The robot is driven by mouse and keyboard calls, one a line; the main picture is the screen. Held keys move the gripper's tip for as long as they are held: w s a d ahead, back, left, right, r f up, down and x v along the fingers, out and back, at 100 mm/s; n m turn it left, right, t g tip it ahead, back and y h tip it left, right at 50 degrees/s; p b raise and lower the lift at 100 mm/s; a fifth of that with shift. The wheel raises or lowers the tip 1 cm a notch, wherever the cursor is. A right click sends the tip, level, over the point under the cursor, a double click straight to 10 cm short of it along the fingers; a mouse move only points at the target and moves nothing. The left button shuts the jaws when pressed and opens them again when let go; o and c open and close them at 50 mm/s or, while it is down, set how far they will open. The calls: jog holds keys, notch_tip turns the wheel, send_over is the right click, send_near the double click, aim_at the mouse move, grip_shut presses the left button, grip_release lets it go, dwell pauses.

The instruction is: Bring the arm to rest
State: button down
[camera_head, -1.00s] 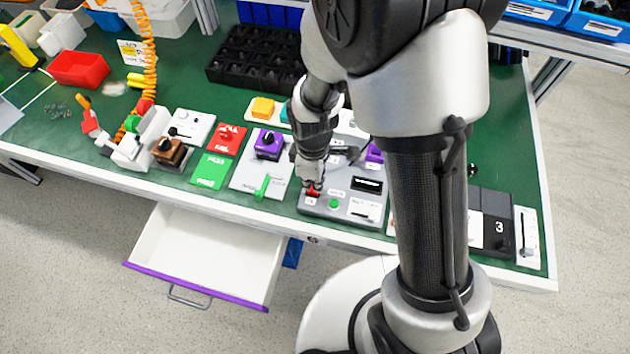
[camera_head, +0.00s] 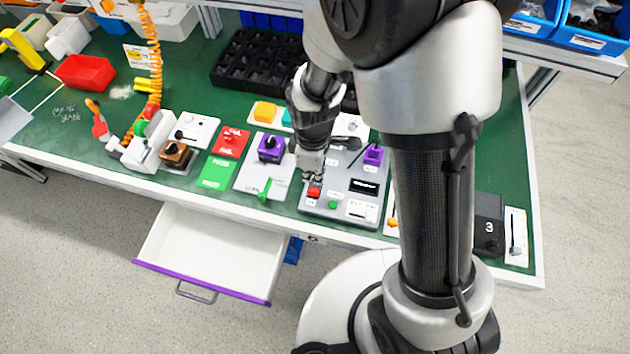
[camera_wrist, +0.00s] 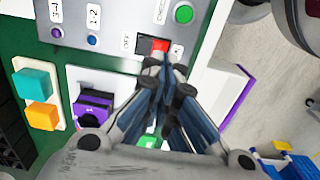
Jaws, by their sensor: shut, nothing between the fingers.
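My gripper (camera_head: 312,178) is shut and empty. In the head view it points down just above the red switch (camera_head: 314,192) at the front left of the grey control panel (camera_head: 345,213). In the wrist view the closed fingertips (camera_wrist: 172,68) lie close to the red switch (camera_wrist: 153,47), which sits beside an "OFF" label. I cannot tell whether the fingertips touch it. My upper arm and column hide the right part of the panel's surroundings in the head view.
A purple switch block (camera_head: 271,148) and a green lever (camera_head: 264,191) stand left of the panel. A green button (camera_head: 332,205) is beside the red switch. An open white drawer (camera_head: 215,250) juts out below the table's front edge. A black tray (camera_head: 258,62) lies behind.

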notch_tip(320, 180, up, 8)
jog(key=d+r+m+t, duration=0.1)
jog(key=d+m, duration=0.2)
jog(key=s+d+r+m+t, duration=0.1)
jog(key=s+d+r+m, duration=0.3)
jog(key=r, duration=0.4)
jog(key=s+d+r+m+t, duration=0.2)
jog(key=s+d+r+m, duration=0.2)
jog(key=s+r+m, duration=0.3)
notch_tip(320, 180, up, 2)
jog(key=s, duration=0.2)
jog(key=shift+s+t, duration=0.3)
